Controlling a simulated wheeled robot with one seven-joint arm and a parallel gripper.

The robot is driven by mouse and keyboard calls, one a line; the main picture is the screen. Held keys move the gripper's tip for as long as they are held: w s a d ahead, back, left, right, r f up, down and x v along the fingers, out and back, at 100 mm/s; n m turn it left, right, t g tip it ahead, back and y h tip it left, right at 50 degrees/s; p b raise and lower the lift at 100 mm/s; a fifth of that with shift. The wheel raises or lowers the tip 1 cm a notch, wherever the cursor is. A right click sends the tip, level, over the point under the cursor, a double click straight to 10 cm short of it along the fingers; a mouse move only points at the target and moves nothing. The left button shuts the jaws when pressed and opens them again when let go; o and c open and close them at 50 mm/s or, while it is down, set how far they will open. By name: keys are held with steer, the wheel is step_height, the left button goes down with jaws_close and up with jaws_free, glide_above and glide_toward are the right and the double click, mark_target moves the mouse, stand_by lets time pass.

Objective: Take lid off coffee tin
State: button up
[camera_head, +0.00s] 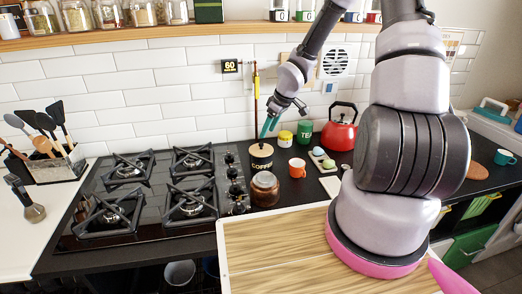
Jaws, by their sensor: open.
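The coffee tin (262,162) is black with pale "COFFEE" lettering and stands upright on the dark counter, right of the hob. Its light wooden lid (260,149) sits on top of it. My gripper (268,129), with teal fingertips, points down just above the lid. It is open, and nothing shows between its fingers. I cannot tell whether the fingertips touch the lid.
A brown jar (265,188) stands in front of the tin. An orange mug (297,168), a yellow pot (285,137), a green tea tin (305,131) and a red kettle (339,131) are to the right. The gas hob (152,222) is left.

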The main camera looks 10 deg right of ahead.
mark_target(261, 143)
steer(key=shift+x, duration=3.25)
jaws_close()
